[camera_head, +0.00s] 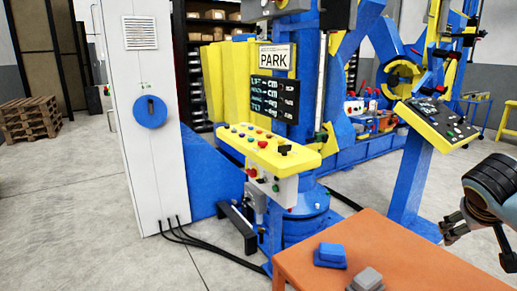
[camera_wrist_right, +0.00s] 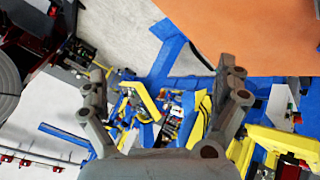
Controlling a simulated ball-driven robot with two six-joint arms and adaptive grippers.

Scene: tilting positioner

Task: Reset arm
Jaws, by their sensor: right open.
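My right gripper (camera_head: 452,229) is at the right of the head view, beyond the right edge of the orange table. In the right wrist view its two grey fingers stand apart with nothing between them (camera_wrist_right: 165,92). My left gripper is not in the head view. The blue and yellow positioner (camera_head: 300,225) stands at the centre, behind the table. Its yellow control panel (camera_head: 270,148) carries several coloured buttons, and a sign above it reads PARK (camera_head: 275,57).
A second yellow panel (camera_head: 437,122) stands on a blue post behind my right gripper. A white cabinet (camera_head: 150,80) with cables is at left. Open floor lies at front left.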

